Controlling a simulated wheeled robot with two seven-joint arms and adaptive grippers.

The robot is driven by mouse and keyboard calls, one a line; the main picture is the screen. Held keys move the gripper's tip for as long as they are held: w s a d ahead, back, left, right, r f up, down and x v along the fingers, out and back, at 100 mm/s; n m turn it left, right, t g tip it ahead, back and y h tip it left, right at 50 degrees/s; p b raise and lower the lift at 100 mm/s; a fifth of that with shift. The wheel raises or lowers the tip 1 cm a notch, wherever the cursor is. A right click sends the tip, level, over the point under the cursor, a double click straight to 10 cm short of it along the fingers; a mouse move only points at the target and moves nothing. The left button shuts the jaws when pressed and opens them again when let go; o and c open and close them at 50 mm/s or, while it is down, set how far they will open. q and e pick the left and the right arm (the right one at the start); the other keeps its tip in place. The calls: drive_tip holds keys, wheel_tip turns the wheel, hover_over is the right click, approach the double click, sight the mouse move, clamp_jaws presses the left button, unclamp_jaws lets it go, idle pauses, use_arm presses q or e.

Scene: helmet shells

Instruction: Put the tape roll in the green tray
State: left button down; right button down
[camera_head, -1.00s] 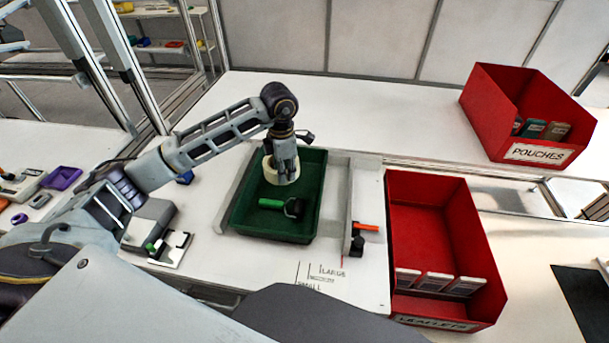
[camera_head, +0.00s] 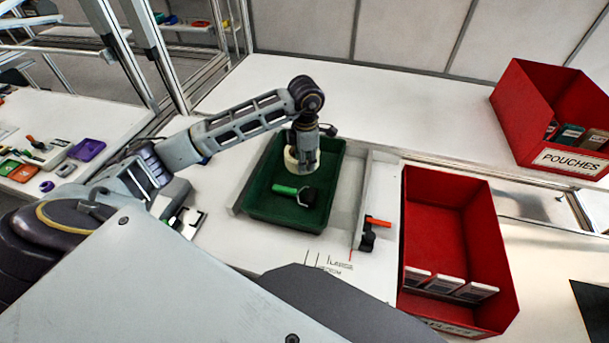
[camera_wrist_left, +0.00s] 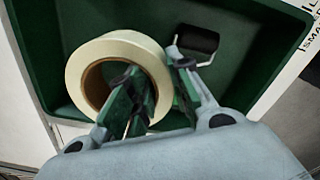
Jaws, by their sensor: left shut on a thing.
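The cream tape roll (camera_head: 291,159) is inside the green tray (camera_head: 258,213), toward its back. My left gripper (camera_head: 303,162) points down over the tray and is shut on the roll's wall. In the left wrist view, the tape roll (camera_wrist_left: 88,62) is ring-shaped, with one finger in its hole and the other outside its wall. I cannot tell if the roll touches the tray floor. A green-handled roller (camera_head: 305,195) with a black head lies in the tray in front of the roll. My right gripper is out of view.
A red bin (camera_head: 445,215) holding several boxes stands right of the tray. Another red bin marked POUCHES (camera_head: 525,100) stands at the back right. An orange-and-black tool (camera_head: 370,236) lies between tray and near bin. The table behind the tray is clear.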

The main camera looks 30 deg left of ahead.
use_arm(q)
drive_tip(key=shift+f, duration=1.65)
drive_tip(key=shift+f, duration=1.85)
drive_tip(key=shift+f, duration=0.15)
drive_tip(key=c, duration=1.6)
unclamp_jaws()
drive_tip(key=shift+o, duration=0.2)
wheel_tip(320, 180, up, 12)
drive_tip(key=shift+r, duration=0.15)
